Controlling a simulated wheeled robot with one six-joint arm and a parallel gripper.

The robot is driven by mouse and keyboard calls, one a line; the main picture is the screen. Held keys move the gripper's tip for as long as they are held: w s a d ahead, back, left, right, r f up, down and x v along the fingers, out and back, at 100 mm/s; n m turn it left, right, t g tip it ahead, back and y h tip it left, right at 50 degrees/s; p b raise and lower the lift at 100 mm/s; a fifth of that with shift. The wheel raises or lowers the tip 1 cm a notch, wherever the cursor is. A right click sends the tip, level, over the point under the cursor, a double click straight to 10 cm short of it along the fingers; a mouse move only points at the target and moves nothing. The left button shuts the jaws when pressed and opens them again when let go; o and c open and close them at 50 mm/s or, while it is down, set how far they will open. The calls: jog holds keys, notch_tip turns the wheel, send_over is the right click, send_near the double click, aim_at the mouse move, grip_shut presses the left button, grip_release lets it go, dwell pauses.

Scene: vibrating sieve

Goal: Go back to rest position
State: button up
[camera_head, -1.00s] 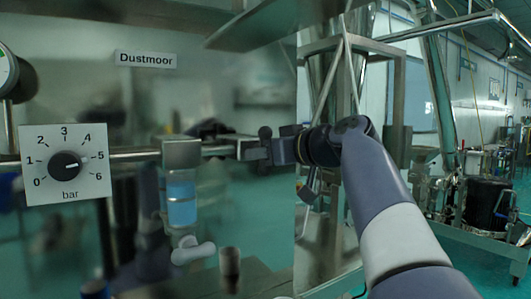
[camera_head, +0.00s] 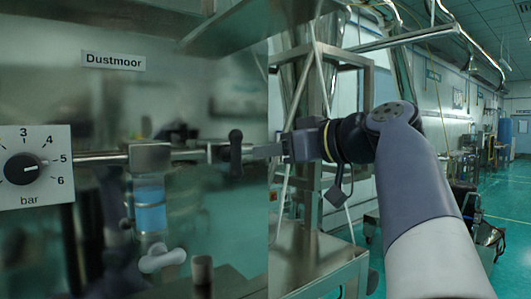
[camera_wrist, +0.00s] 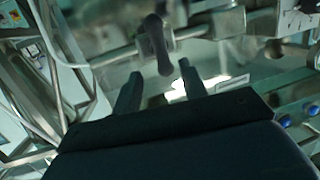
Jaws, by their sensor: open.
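My gripper (camera_wrist: 157,74) is open and empty in the wrist view, its two fingers apart. A dark valve lever (camera_wrist: 155,42) on a metal pipe stands just beyond the fingertips, apart from them as far as I can tell. In the head view, my gripper (camera_head: 268,151) points left toward the same lever (camera_head: 235,150). My arm reaches in from the lower right. The fingers are small there and their opening is hard to see.
A pressure dial (camera_head: 24,169) marked in bar, a blue-filled filter bowl (camera_head: 150,205) and a pale tap (camera_head: 161,259) line the pipe at left. A Dustmoor label (camera_head: 113,60) sits above. A steel frame (camera_head: 318,262) stands behind my arm. Open floor shows far right.

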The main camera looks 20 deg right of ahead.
aim_at(240, 155)
jog(key=shift+w, duration=0.15)
jog(key=p+x, duration=0.1)
jog(key=x, duration=0.9)
jog(key=shift+w+a+p, duration=0.25)
jog(key=shift+p, duration=0.15)
jog(key=shift+f, duration=0.1)
